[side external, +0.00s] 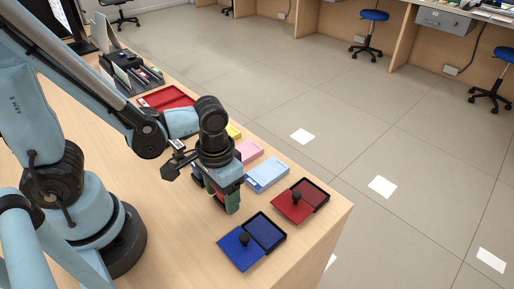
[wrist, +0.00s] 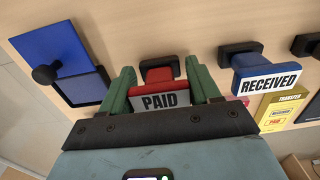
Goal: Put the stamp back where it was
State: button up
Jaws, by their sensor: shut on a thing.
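A red stamp labelled PAID (wrist: 159,101), with a black part at its far end, sits between the two green fingers of my gripper (wrist: 160,76) in the wrist view. The fingers are shut on its sides. In the side view my gripper (side external: 228,202) points down over the counter (side external: 185,235), and the held stamp is mostly hidden behind it. I cannot tell whether the stamp touches the counter. A blue stamp labelled RECEIVED (wrist: 266,79) stands just right of it in the wrist view, apart from the fingers. Another dark stamp part (wrist: 306,44) shows farther right.
A blue ink pad (side external: 238,254) and a red ink pad (side external: 290,209), both open with black knobs, lie near the counter's end. Light blue (side external: 267,174), pink (side external: 250,150) and yellow (side external: 234,132) pads line the far edge. A red tray (side external: 165,98) and black organizer (side external: 128,72) stand behind.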

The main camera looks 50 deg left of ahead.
jog(key=shift+f, duration=0.1)
jog(key=o, duration=0.9)
jog(key=shift+c, duration=0.2)
jog(key=shift+r, duration=6.05)
jog(key=w+a+t, duration=0.5)
jog(key=a+t, duration=0.2)
jog(key=shift+w+a+r, duration=0.25)
jog(key=shift+r, duration=0.15)
